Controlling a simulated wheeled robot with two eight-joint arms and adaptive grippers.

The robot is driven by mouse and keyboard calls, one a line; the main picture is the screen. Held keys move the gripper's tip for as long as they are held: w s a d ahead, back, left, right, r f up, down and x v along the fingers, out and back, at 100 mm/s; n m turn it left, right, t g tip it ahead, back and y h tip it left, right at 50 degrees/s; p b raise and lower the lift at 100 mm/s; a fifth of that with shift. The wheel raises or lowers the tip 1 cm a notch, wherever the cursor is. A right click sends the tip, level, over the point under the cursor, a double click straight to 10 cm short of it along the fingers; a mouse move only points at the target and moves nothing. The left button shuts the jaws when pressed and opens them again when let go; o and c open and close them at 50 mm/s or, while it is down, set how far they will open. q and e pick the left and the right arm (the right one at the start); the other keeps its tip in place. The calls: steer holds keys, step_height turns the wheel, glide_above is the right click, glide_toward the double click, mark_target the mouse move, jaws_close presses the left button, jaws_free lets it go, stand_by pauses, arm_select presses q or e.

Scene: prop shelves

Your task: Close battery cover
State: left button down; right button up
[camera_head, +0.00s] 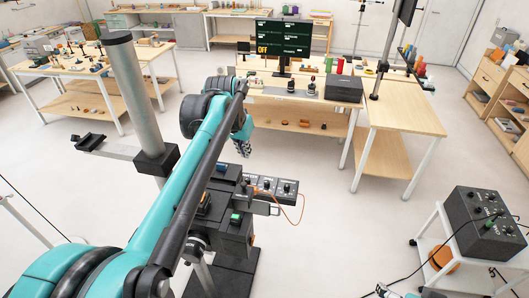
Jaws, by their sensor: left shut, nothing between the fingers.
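A black device (222,238) on a stand is at the lower middle, with a green-lit part, an orange part and knobbed panels. I cannot make out which part is the battery cover; my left arm hides some of the device. My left gripper (243,149) is shut and empty, pointing down just behind the device and apart from it. What looks like the tip of my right gripper (384,290) shows at the bottom edge, mostly cut off; its jaws cannot be read.
A grey post (133,90) with a black bracket stands left of my arm. A wooden bench (385,118) with a monitor (283,38) is behind. A black control box (483,224) sits on a white cart at right. An orange cable loops right of the device. Open floor lies between.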

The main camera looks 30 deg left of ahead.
arm_select(q)
steer(key=p, duration=0.1)
glide_above(243, 194)
steer(key=w, duration=0.4)
steer(key=f, duration=0.6)
steer(key=a+f, duration=0.1)
steer(key=f, duration=0.2)
steer(key=shift+s+f, duration=0.2)
steer(key=shift+f, duration=0.05)
steer(key=shift+w+f, duration=0.1)
arm_select(e)
steer(key=shift+s+d+r, duration=0.1)
steer(key=shift+s+r, duration=0.15)
steer(key=shift+r, duration=0.5)
arm_select(q)
steer(key=shift+w, duration=0.1)
arm_select(e)
steer(key=shift+w, duration=0.1)
